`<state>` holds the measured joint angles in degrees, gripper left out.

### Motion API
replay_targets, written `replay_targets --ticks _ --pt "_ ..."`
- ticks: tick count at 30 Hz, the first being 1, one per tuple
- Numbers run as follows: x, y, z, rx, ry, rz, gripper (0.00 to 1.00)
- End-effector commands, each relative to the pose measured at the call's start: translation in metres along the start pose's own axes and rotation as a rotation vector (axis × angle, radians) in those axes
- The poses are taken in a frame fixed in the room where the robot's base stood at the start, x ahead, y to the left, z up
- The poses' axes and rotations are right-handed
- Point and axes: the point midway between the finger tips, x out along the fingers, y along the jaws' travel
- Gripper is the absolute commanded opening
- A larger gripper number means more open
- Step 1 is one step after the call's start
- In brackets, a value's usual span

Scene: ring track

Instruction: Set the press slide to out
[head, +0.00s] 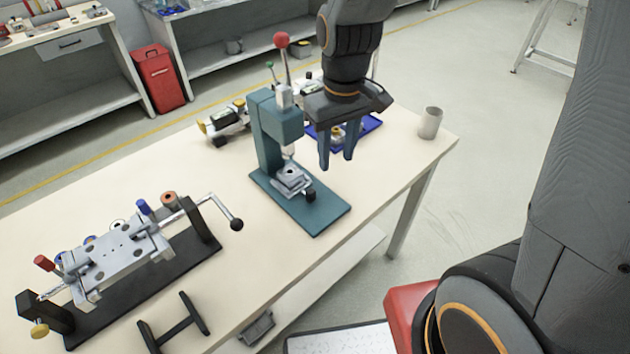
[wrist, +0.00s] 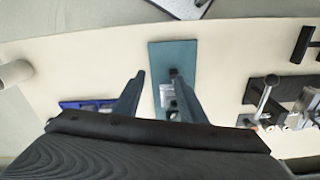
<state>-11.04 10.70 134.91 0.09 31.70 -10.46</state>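The teal press (head: 278,130) stands on the table, with a red-ball lever (head: 282,42) at its top. Its silver slide (head: 291,180) lies low on the base plate, around below the ram, with a black knob (head: 310,195) at its front end. In the wrist view the knob (wrist: 174,73) and part of the slide (wrist: 167,97) show beside one finger, which hides some of the press. My gripper (head: 337,163) is open and empty, fingers pointing down. It hangs to the right of the press in the head view, above slide height and apart from the knob.
A grey clamp fixture (head: 115,258) with a crank handle stands left on the table, a black H-shaped stand (head: 174,325) before it. A blue tray (head: 366,125) lies behind my gripper. A grey cup (head: 430,123) stands at the right corner. The table right of the press base is clear.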

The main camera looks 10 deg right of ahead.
Motion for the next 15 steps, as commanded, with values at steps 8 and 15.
replay_targets --ticks 8,15 --pt "0.012 -0.041 -0.04 -0.219 -0.047 -0.013 0.38" --pt "0.041 -0.042 -0.037 -0.221 -0.051 -0.014 0.38"
